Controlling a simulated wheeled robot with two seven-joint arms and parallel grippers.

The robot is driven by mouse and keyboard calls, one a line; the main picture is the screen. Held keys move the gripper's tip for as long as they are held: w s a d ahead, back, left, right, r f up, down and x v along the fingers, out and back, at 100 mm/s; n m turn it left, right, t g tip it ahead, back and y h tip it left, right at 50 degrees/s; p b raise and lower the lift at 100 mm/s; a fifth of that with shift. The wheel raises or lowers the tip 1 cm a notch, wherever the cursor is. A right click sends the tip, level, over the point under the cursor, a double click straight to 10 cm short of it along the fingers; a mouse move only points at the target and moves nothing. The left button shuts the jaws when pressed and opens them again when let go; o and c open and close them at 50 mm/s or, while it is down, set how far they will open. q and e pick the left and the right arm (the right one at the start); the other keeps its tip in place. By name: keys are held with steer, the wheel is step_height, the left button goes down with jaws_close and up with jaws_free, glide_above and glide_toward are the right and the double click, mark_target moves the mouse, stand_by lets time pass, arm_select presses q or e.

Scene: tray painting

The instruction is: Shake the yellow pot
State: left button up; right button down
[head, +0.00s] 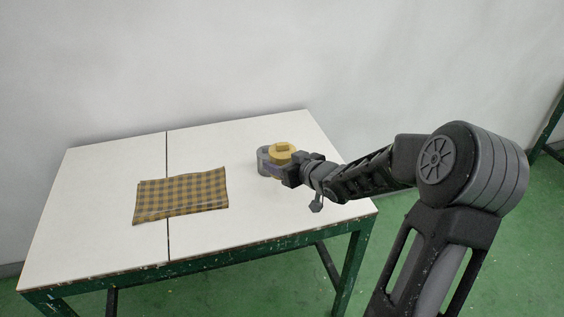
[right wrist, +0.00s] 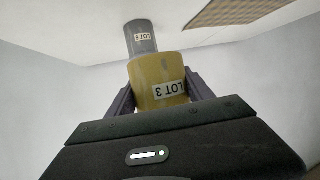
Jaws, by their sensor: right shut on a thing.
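The yellow pot (head: 281,152) is at the right part of the white table. My right gripper (head: 284,166) is shut on it, reaching in from the right. In the right wrist view the yellow pot (right wrist: 160,88) sits between the two dark fingers, with a label reading LOT 3 upside down. Whether it touches the table is not clear. My left gripper is in neither view.
A grey pot (head: 263,158) labelled LOT 6 stands just beside the yellow one; it also shows behind it in the right wrist view (right wrist: 139,38). A yellow and grey checked cloth (head: 181,194) lies left of centre on the table (head: 100,165). The table's left and back areas are clear.

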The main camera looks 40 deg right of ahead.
mark_target(281, 144)
step_height(281, 144, up, 7)
steer(key=p, duration=0.6)
steer(key=shift+r, duration=0.15)
step_height(281, 144, up, 2)
steer(key=shift+p, duration=1.15)
steer(key=shift+a, duration=0.15)
steer(key=a+b, duration=0.2)
steer(key=a, duration=0.1)
steer(key=shift+b, duration=0.35)
